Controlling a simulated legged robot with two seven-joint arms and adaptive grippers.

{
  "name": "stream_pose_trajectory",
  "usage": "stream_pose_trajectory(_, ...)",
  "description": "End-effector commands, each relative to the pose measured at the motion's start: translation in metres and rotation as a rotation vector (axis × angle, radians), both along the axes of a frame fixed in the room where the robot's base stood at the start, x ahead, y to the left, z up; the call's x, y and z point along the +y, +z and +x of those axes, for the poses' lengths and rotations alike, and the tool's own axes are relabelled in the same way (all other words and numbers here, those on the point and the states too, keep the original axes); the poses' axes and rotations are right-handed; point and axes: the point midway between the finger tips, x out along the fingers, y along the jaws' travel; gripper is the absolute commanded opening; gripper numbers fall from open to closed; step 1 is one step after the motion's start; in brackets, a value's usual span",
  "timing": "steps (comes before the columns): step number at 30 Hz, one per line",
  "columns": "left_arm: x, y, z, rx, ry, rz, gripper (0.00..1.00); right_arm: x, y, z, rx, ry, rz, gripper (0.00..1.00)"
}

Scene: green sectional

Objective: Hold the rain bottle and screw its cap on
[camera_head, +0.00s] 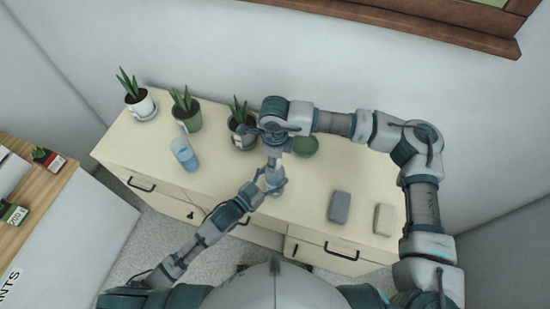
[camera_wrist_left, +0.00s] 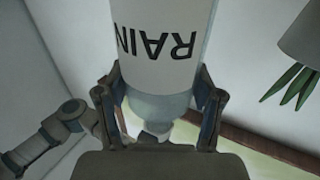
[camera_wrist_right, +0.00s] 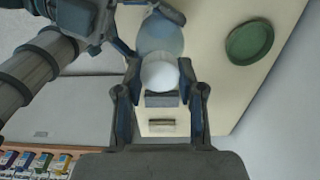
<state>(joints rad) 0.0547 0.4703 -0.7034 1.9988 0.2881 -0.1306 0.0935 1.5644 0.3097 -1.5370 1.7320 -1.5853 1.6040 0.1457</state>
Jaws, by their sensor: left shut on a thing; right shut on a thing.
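The rain bottle (camera_head: 274,180) stands near the middle of the cabinet top. The left wrist view shows its white body (camera_wrist_left: 165,45) with the word RAIN upside down and its translucent shoulder. My left gripper (camera_head: 258,190) is shut on the bottle, with one finger on each side (camera_wrist_left: 160,100). My right gripper (camera_head: 273,150) is above the bottle and shut on the white cap (camera_wrist_right: 158,75), which shows between its fingers. The cap lies over the bottle's translucent shoulder (camera_wrist_right: 160,38) in that view. The joint between cap and neck is hidden.
Potted plants (camera_head: 141,103) line the back of the cabinet (camera_head: 240,190). A blue tumbler (camera_head: 184,154) stands left of the bottle. A green round dish (camera_head: 306,146) is close on the right. Two blocks, grey (camera_head: 340,207) and beige (camera_head: 384,219), lie farther right.

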Motion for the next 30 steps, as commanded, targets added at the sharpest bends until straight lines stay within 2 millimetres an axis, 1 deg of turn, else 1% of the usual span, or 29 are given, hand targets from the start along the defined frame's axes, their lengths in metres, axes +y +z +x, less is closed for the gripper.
stream_pose_trajectory(1, -0.0019, -0.0003, -0.0016, -0.001, -0.004, 0.001, 0.00, 0.0022, -0.0001, 0.0000, -0.001, -0.126, 0.006, 0.00)
stream_pose_trajectory(3, -0.0021, -0.0003, -0.0017, -0.001, -0.004, 0.001, 0.00, 0.0022, -0.0001, 0.0004, -0.002, -0.321, 0.005, 0.00)
stream_pose_trajectory(9, -0.0025, -0.0003, -0.0021, -0.001, -0.005, 0.001, 0.00, 0.0024, -0.0003, 0.0007, -0.002, -0.862, 0.005, 0.00)
stream_pose_trajectory(13, -0.0025, -0.0002, -0.0022, -0.001, -0.005, 0.001, 0.00, 0.0022, -0.0004, 0.0004, -0.002, -1.120, 0.002, 0.00)
stream_pose_trajectory(15, -0.0024, -0.0002, -0.0021, 0.000, -0.005, 0.000, 0.00, 0.0022, -0.0003, 0.0004, -0.002, -1.205, 0.003, 0.00)
stream_pose_trajectory(18, -0.0023, -0.0003, -0.0021, 0.000, -0.004, 0.000, 0.00, 0.0023, -0.0002, 0.0001, -0.001, -1.264, 0.003, 0.00)
stream_pose_trajectory(26, -0.0022, -0.0003, -0.0018, 0.001, -0.004, 0.000, 0.00, 0.0027, -0.0004, -0.0007, 0.000, -1.271, 0.001, 0.00)
stream_pose_trajectory(27, -0.0022, -0.0003, -0.0018, 0.001, -0.004, 0.000, 0.00, 0.0028, -0.0004, -0.0008, 0.001, -1.271, 0.002, 0.41)
stream_pose_trajectory(29, -0.0021, -0.0003, -0.0017, 0.001, -0.004, 0.000, 0.00, 0.0027, -0.0005, -0.0010, 0.000, -1.270, 0.000, 0.56)
stream_pose_trajectory(30, -0.0020, -0.0004, -0.0016, 0.001, -0.004, 0.000, 0.00, 0.0025, -0.0005, -0.0008, 0.000, -1.270, 0.000, 0.62)
